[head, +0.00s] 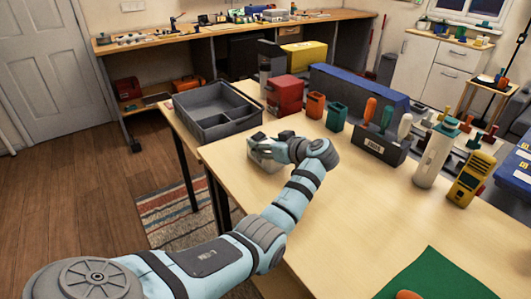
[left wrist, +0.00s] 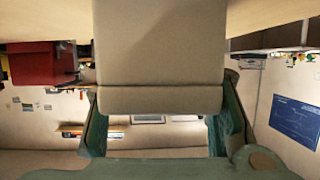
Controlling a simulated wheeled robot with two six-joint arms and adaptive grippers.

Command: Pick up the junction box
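The junction box (head: 265,158) is a small pale grey box at the left part of the wooden table. My left gripper (head: 272,138) is at it, with dark fingers by its upper part. In the left wrist view the junction box (left wrist: 160,55) fills the top middle, between the two green fingers of my left gripper (left wrist: 160,118). The fingers lie against its two sides with no clear gap. Whether its underside touches the table is hard to tell. My right gripper is out of view.
A dark divided tray (head: 215,112) stands behind and left of the box. A red bin (head: 285,95), an orange cup (head: 315,105) and a green cup (head: 337,117) stand behind it. A tool holder (head: 380,146) is to the right.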

